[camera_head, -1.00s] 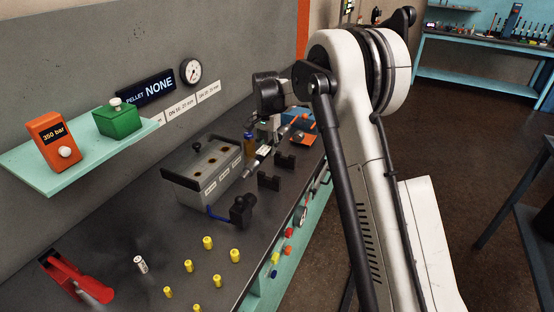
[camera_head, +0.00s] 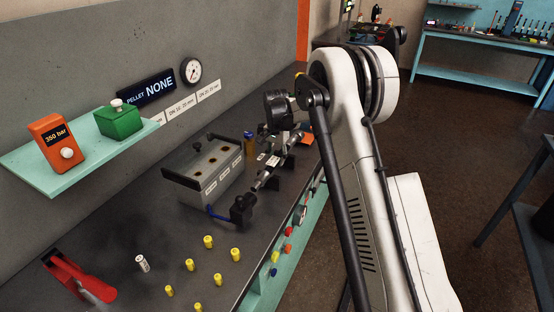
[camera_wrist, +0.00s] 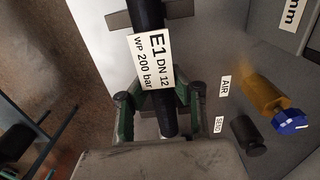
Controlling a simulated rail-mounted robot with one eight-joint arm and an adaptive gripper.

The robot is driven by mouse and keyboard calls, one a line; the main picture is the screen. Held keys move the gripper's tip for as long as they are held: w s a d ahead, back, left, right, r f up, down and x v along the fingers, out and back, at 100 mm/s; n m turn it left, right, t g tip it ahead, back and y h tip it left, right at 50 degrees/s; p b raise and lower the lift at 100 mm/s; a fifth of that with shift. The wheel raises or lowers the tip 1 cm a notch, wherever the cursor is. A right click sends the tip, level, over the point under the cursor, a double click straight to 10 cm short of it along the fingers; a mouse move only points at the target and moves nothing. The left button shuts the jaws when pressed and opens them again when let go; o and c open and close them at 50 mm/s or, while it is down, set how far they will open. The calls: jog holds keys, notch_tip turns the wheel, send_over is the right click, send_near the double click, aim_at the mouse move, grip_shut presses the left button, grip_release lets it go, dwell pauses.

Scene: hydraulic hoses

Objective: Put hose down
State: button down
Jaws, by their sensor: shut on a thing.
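The hose is black and carries a white tag reading E1 DN 12 WP 200 bar. In the wrist view the hose (camera_wrist: 166,118) runs top to bottom between the fingers of my gripper (camera_wrist: 160,108), which is shut on it. In the head view my gripper (camera_head: 279,143) is over the bench, partly hidden by my arm. The hose's silver end (camera_head: 261,179) points toward a black fitting (camera_head: 241,209) and lies in line with the black brackets (camera_head: 273,183). I cannot tell whether the hose touches the brackets.
A grey box with holes (camera_head: 203,171) stands left of the hose. Several yellow pieces (camera_head: 208,242) and a red tool (camera_head: 78,276) are at the near end of the bench. In the wrist view an orange cylinder with a blue knob (camera_wrist: 268,96) is at right.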

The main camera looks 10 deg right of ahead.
jog(key=shift+f+b, duration=0.6)
jog(key=shift+b, duration=0.05)
jog(key=c, duration=1.6)
grip_release()
jog(key=shift+r, duration=0.1)
